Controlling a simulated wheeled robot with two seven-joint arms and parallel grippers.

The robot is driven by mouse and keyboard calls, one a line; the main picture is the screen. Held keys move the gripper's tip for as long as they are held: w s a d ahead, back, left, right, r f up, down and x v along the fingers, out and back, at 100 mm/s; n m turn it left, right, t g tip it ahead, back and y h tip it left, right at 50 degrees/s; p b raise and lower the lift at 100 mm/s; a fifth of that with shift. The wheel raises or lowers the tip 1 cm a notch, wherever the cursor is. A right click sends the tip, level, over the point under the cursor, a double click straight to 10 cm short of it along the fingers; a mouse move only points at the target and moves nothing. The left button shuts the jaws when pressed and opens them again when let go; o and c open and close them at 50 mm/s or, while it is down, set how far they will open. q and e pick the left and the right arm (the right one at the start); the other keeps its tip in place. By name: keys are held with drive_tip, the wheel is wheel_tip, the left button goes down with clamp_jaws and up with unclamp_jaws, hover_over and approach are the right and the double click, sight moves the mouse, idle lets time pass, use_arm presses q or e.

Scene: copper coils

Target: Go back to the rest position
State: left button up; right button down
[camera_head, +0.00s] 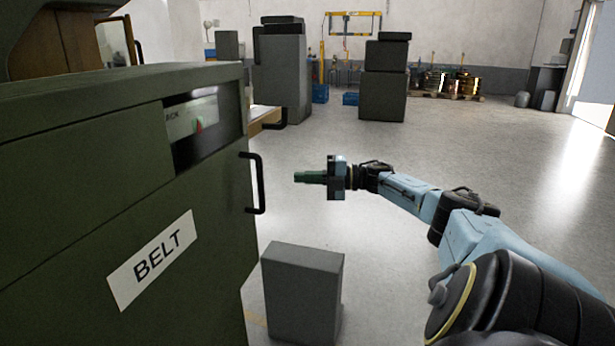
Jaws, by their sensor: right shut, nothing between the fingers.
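My right arm comes in from the lower right and reaches out over the open floor. My right gripper (299,177) points left, with its green fingers together and nothing between them. It is in mid-air, apart from the black handle (260,184) on the green machine to its left. My left gripper is not in view.
A large green machine (70,185) labelled BELT fills the left side. A grey box (302,292) stands on the floor beside it, below my right gripper. Dark cabinets (283,75) and coils (450,84) stand far back. The floor (480,150) beyond my arm is clear.

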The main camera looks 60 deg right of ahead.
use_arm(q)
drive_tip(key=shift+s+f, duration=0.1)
use_arm(e)
drive_tip(key=shift+s+d, duration=0.15)
drive_tip(key=shift+s, duration=0.1)
